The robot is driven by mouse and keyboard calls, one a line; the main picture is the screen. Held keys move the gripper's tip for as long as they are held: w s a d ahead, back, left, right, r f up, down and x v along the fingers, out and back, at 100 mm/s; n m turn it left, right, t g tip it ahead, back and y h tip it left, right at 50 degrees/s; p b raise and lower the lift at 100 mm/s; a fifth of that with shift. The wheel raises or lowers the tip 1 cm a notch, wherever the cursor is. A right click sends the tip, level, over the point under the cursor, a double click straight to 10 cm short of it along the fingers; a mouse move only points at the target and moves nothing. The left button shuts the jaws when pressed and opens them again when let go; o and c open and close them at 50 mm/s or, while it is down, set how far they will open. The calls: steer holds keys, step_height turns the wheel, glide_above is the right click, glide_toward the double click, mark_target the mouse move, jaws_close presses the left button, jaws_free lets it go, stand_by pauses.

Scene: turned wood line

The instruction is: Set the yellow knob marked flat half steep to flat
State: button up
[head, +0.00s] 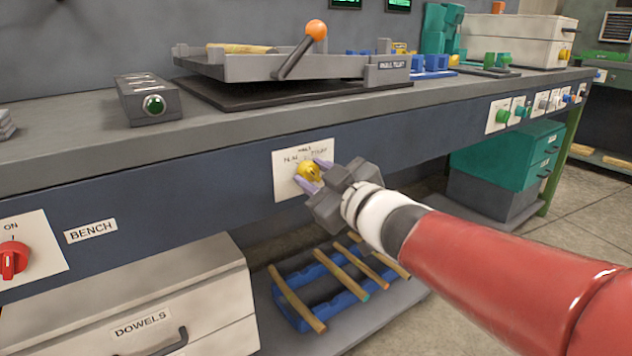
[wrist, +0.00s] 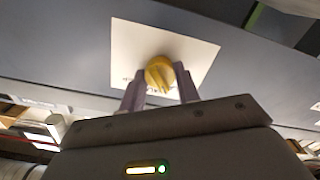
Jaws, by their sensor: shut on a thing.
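The yellow knob (head: 309,171) sits on a white plate (head: 287,187) on the bench's dark blue front panel. The plate's lettering is partly readable in the head view, with "FLAT" at the left; my gripper covers part of the plate. The knob also shows in the wrist view (wrist: 160,74), with a ridge across its face. My gripper (head: 316,172) has its two purple fingers on either side of the knob and is shut on it. I cannot tell for sure which mark the knob points to.
A red ON switch (head: 14,260) is at the far left. A row of other knobs (head: 503,116) is on the panel at the right. A blue rack (head: 318,290) with wooden dowels lies on the shelf below. The benchtop (head: 60,127) overhangs the plate.

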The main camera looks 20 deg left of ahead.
steer(key=shift+n, duration=0.6)
steer(key=o, duration=1)
steer(key=shift+s, duration=0.1)
steer(key=p+v, duration=0.1)
steer(key=v, duration=0.6)
steer(key=shift+s+d, duration=0.2)
steer(key=shift+d, duration=0.15)
